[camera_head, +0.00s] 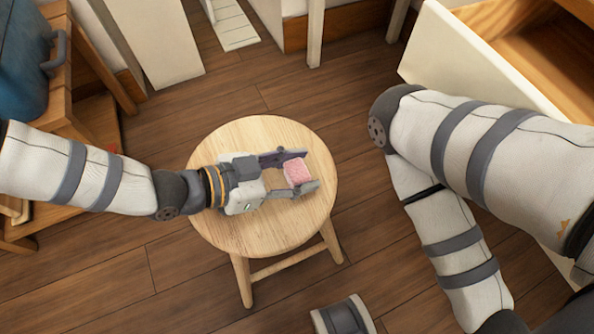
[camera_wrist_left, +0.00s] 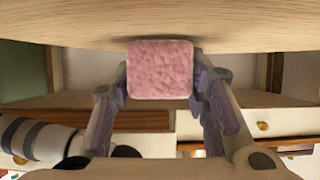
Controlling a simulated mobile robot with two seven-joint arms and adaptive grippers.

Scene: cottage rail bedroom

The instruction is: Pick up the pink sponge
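The pink sponge (camera_head: 297,173) is a small rough block on the round wooden stool (camera_head: 262,133). My left gripper (camera_head: 298,171) reaches in from the left, low over the stool top, with one finger on each side of the sponge. In the left wrist view the sponge (camera_wrist_left: 160,70) sits between the two fingers (camera_wrist_left: 162,80), against the stool surface at the top of the picture. The fingers look spread, with narrow gaps beside the sponge; contact is not clear.
An open drawer (camera_head: 478,62) stands at the upper right. A wooden side table with a blue container (camera_head: 22,62) stands at the upper left. White furniture legs (camera_head: 315,32) are at the back. Wooden floor (camera_head: 352,100) lies clear around the stool.

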